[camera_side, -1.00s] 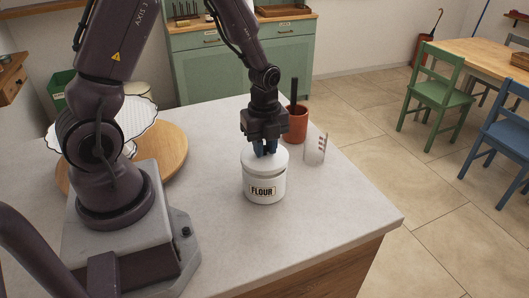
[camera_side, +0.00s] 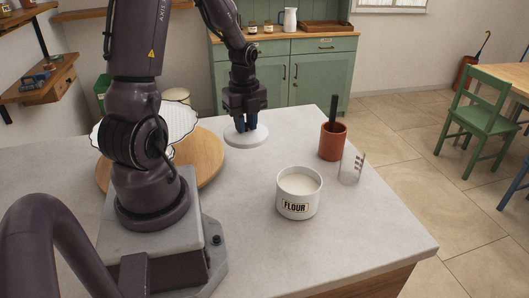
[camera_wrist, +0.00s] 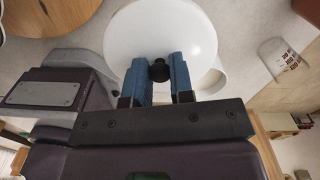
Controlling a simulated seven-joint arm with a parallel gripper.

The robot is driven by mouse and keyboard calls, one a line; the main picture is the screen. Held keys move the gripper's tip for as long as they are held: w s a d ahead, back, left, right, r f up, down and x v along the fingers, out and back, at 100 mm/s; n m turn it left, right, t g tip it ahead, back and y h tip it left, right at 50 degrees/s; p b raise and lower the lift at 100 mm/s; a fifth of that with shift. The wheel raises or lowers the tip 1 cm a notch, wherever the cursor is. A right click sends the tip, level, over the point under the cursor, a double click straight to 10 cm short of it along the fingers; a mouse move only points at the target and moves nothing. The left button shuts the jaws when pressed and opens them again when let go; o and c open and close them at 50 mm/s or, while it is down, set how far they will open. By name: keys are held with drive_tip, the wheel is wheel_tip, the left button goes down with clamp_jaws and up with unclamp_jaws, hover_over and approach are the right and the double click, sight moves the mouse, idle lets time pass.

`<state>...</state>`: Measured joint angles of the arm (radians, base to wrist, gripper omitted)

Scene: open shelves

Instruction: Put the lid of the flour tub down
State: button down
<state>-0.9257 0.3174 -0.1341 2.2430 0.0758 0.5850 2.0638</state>
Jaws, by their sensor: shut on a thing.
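The white flour tub (camera_side: 298,204) with its FLOUR label stands upright and uncovered on the counter, white flour showing inside. Its round white lid (camera_side: 246,138) is off to the left and behind it. My gripper (camera_side: 246,124) points down with its blue fingers shut on the lid's dark knob (camera_wrist: 159,70). The lid looks level; I cannot tell whether it touches the counter or hangs above it. In the wrist view the lid (camera_wrist: 160,25) fills the top middle and hides part of the tub (camera_wrist: 214,80).
A terracotta pot (camera_side: 332,143) with a dark handle in it and a clear measuring cup (camera_side: 351,167) stand right of the tub. A round wooden board (camera_side: 205,165) lies left of the lid. The grey counter (camera_side: 245,205) is clear between board and tub.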

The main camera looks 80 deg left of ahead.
drive_tip(key=shift+s+a+f+m, duration=0.15)
drive_tip(key=shift+s+a+f, duration=0.15)
drive_tip(key=shift+s, duration=0.15)
drive_tip(key=shift+s+a+f+m, duration=0.15)
drive_tip(key=shift+s+a+f, duration=0.1)
drive_tip(key=shift+s, duration=0.2)
drive_tip(key=shift+w+a+f+m, duration=0.1)
drive_tip(key=shift+w+m, duration=0.05)
drive_tip(key=shift+m, duration=0.75)
drive_tip(key=shift+w+a+f, duration=0.1)
drive_tip(key=shift+w+a, duration=0.1)
drive_tip(key=shift+w, duration=0.05)
drive_tip(key=w+a+f, duration=0.2)
drive_tip(key=a+f, duration=0.1)
drive_tip(key=w+a+f, duration=0.6)
drive_tip(key=shift+w+a, duration=0.15)
drive_tip(key=shift+a, duration=0.2)
drive_tip(key=shift+w+a+f, duration=0.1)
drive_tip(key=shift+a+f, duration=0.05)
drive_tip(key=shift+f, duration=0.1)
drive_tip(key=shift+w+a+f, duration=0.1)
drive_tip(key=shift+f, duration=1.55)
